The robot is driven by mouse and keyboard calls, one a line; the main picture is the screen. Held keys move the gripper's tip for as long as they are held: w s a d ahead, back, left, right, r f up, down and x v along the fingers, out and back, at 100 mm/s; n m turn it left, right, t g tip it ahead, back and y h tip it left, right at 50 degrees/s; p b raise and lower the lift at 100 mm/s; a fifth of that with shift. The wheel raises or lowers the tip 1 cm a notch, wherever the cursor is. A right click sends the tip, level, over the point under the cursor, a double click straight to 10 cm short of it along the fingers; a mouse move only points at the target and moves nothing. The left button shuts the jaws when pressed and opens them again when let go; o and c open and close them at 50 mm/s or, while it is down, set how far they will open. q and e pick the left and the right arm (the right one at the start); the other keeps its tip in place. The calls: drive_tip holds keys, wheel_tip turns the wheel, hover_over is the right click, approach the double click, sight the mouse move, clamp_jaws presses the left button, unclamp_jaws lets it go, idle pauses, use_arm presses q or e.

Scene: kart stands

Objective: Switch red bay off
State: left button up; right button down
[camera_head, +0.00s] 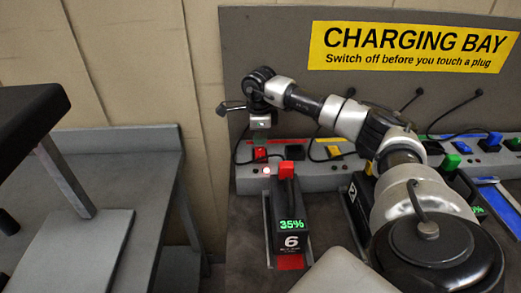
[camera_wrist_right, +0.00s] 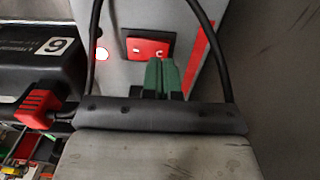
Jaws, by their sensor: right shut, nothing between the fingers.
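The red bay's rocker switch (camera_head: 260,154) is on the grey charging strip; it also shows in the right wrist view (camera_wrist_right: 140,46), with white marks on its face. I cannot tell which side is pressed in. A lamp (camera_wrist_right: 102,54) beside it glows; it also shows in the head view (camera_head: 267,170). My right gripper (camera_head: 261,135) points down just above the switch. Its green fingertips (camera_wrist_right: 164,77) are together and empty, overlapping the switch's lower edge in the wrist view; contact is unclear. My left gripper is not in view.
Battery 6 (camera_head: 291,215) reads 35% in front of the strip, with a red plug (camera_head: 286,170) at its top. A yellow switch (camera_head: 333,151) is to the right. Black cables loop near the gripper. A grey table (camera_head: 155,165) stands at left.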

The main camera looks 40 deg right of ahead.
sight(260, 149)
drive_tip(key=shift+f+b, duration=0.75)
drive_tip(key=shift+f, duration=0.55)
idle(0.7)
drive_tip(key=shift+r, duration=0.1)
wheel_tip(260, 149, up, 7)
drive_tip(key=p, duration=0.5)
drive_tip(key=shift+p, duration=0.3)
idle(0.5)
